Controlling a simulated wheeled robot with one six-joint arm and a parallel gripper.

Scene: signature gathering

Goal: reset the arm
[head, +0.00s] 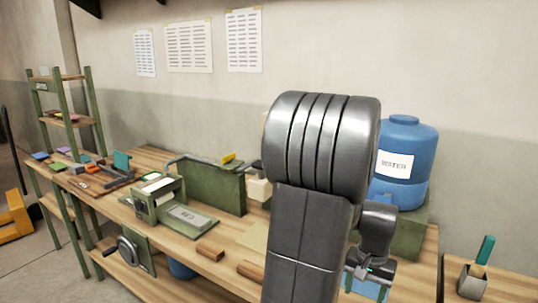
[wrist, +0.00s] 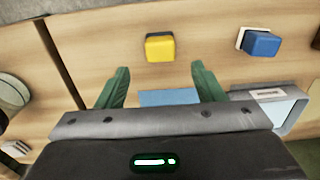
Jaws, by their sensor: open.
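My gripper shows in the wrist view (wrist: 160,78) with its two green fingers spread wide apart. Nothing is held between them. Wooden tabletop lies beyond the fingers, and a flat light-blue piece (wrist: 169,97) shows between them, partly hidden by my gripper body. In the head view my dark grey arm rises in front of the bench, right of centre. Its wrist end hangs low in front of the blue water barrel (head: 404,150), and the fingers are hard to make out there.
In the wrist view a yellow block (wrist: 160,47), a blue block (wrist: 262,43) and a grey-rimmed box (wrist: 302,106) lie near my gripper. A shelf rack (head: 89,110) stands left.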

